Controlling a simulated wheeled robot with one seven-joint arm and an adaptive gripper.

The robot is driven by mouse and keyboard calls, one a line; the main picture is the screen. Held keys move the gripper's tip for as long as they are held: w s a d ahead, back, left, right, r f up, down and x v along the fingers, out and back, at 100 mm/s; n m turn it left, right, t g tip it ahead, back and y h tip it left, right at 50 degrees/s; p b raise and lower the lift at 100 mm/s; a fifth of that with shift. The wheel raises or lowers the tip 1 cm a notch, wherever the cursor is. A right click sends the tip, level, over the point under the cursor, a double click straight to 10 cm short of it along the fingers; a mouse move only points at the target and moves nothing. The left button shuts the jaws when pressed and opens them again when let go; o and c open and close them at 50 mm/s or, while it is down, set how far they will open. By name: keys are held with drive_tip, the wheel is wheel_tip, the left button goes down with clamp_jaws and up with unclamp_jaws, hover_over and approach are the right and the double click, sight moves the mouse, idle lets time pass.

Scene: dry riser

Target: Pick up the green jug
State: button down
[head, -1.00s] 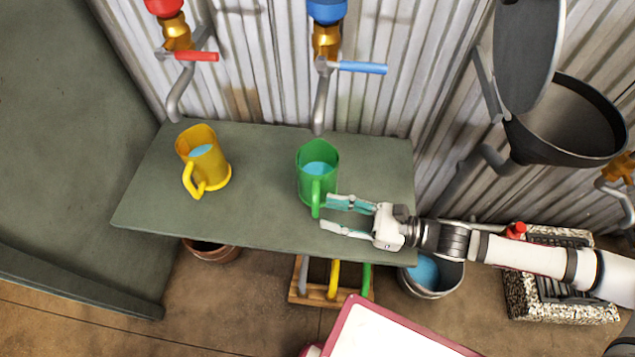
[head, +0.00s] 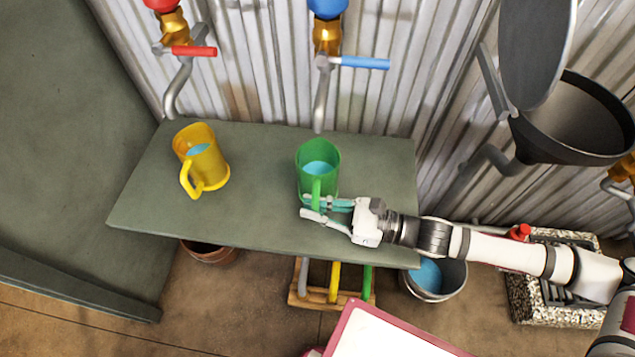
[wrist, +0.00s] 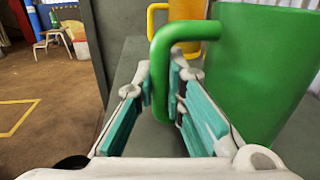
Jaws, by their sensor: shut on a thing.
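The green jug (head: 318,163) stands upright on the grey-green shelf (head: 260,225), with blue liquid inside and its handle toward the front. My gripper (head: 314,208) is at the front of the jug, shut on its handle. In the wrist view the green jug (wrist: 262,75) fills the right side. Its handle comes down between the teal pads of my gripper (wrist: 163,95). The lower part of the handle is partly hidden by the fingers.
A yellow jug (head: 203,165) with blue liquid stands on the shelf to the left. Taps with a red lever (head: 194,51) and a blue lever (head: 364,63) hang above the shelf. A dark funnel (head: 575,125) is at the right. The shelf between the jugs is clear.

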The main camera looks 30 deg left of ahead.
drive_tip(key=shift+r, duration=0.15)
drive_tip(key=shift+r+p, duration=0.4)
drive_tip(key=shift+r, duration=0.15)
drive_tip(key=s+d+r+p, duration=0.2)
drive_tip(key=s+d+p, duration=0.1)
drive_tip(key=s, duration=0.4)
drive_tip(key=s+d+r+p, duration=0.1)
drive_tip(key=s+d+p, duration=0.2)
drive_tip(key=s+d, duration=0.2)
drive_tip(key=shift+s+r, duration=0.4)
drive_tip(key=shift+s, duration=0.5)
drive_tip(key=shift+r+p, duration=0.15)
drive_tip(key=shift+p, duration=0.25)
